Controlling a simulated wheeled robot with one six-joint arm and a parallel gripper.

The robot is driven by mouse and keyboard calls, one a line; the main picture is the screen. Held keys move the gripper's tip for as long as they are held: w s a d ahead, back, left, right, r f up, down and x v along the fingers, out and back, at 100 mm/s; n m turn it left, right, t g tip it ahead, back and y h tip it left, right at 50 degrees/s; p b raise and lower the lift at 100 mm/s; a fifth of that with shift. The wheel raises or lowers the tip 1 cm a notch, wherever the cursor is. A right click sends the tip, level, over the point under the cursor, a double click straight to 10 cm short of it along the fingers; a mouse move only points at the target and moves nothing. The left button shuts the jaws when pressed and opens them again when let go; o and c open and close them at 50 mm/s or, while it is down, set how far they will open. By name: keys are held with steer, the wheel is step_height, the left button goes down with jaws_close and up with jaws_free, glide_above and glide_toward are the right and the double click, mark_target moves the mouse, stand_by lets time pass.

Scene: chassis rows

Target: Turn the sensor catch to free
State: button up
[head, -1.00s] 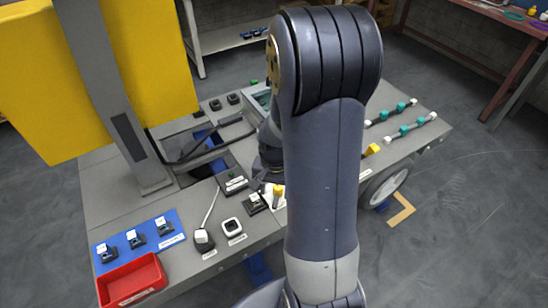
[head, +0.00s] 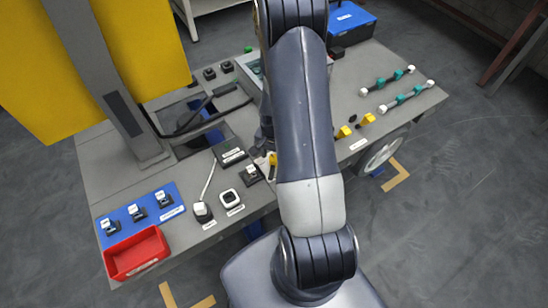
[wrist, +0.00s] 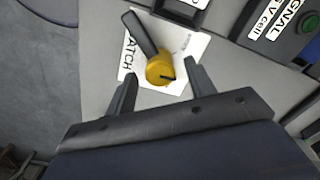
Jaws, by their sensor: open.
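The sensor catch is a round yellow knob (wrist: 160,69) with a dark lever (wrist: 140,33) pointing up and left in the wrist view. It sits on a white plate (wrist: 186,48) with a partly hidden label ending in "ATCH". My gripper (wrist: 161,80) is open, with one dark finger on each side of the knob's near edge. The knob lies between or just beyond the fingertips, and I see no clear contact. In the head view a bit of yellow, likely the catch (head: 272,159), shows beside my arm, which hides most of my gripper.
A panel with a green button (wrist: 311,22) stands right of the catch in the wrist view. In the head view, a red bin (head: 137,254) and blue mat (head: 150,205) lie left. Yellow handles (head: 366,119) and teal-ringed rods (head: 407,97) lie right. A yellow upright panel (head: 115,60) rises at left.

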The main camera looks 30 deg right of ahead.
steer(key=shift+f, duration=1)
steer(key=shift+c, duration=0.2)
steer(key=c, duration=0.9)
steer(key=shift+c, duration=0.2)
steer(key=shift+n+b, duration=0.3)
steer(key=n+b, duration=0.2)
steer(key=n, duration=0.1)
steer(key=shift+f, duration=0.1)
steer(key=shift+n+b, duration=1.25)
steer(key=shift+n, duration=1.15)
